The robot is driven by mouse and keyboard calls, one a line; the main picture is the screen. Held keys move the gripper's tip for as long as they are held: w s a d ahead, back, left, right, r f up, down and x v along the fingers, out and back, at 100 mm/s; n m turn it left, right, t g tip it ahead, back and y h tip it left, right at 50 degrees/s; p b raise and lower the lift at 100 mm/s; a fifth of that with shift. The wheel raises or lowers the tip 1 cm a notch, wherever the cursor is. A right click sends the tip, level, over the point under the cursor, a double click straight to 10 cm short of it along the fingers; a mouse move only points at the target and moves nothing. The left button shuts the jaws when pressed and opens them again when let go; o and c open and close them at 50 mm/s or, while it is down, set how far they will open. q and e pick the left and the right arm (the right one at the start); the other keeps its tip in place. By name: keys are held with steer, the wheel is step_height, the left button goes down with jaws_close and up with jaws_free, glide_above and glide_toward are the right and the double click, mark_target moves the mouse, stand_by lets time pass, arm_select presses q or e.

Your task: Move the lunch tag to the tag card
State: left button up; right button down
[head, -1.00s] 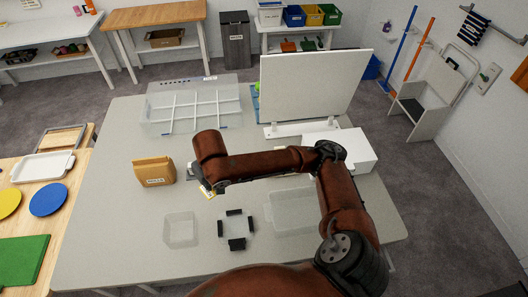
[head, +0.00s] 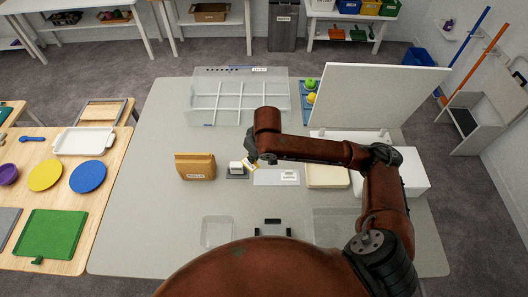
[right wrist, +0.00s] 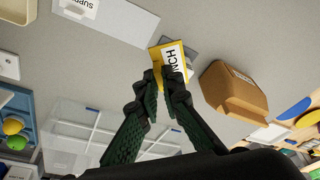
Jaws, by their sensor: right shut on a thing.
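My right gripper (head: 254,160) is shut on the lunch tag (head: 249,165), a small yellow piece with a white label. In the right wrist view the fingers (right wrist: 163,78) pinch the tag's edge, and its label (right wrist: 172,58) reads in part "NCH". The tag is over or beside a small grey piece (right wrist: 190,45); I cannot tell if they touch. In the head view a white block (head: 236,167) stands near the tag. A pale card (head: 265,178) lies right of it, bearing a white label that reads in part "SUPP" in the wrist view (right wrist: 88,4). My left gripper is not in view.
A brown paper bag (head: 195,166) stands just left of the tag. A clear divided box (head: 238,100) is behind. A white box with a raised lid (head: 375,95) stands to the right. Clear trays are in front. Grey table is open around the bag.

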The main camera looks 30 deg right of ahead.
steer(key=d+f+n+p, duration=0.2)
steer(key=f+n, duration=0.1)
steer(key=d+f+n+g+y+p, duration=0.1)
steer(key=d+f+n+p, duration=0.1)
steer(key=f+n+p, duration=0.1)
steer(key=w+d+f+n+p, duration=0.1)
steer(key=d+f+n+p, duration=0.1)
steer(key=f, duration=0.3)
steer(key=shift+w+f+n+y+p, duration=0.1)
steer(key=shift+f+n+y+p, duration=0.1)
steer(key=shift+n+y+p, duration=0.4)
steer(key=shift+f+b, duration=0.5)
steer(key=shift+f, duration=0.3)
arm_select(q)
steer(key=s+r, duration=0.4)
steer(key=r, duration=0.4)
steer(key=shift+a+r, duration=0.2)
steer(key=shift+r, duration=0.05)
arm_select(e)
steer(key=shift+f, duration=0.15)
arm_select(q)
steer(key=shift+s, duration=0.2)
arm_select(e)
steer(key=shift+a+f, duration=0.1)
steer(key=shift+f, duration=0.65)
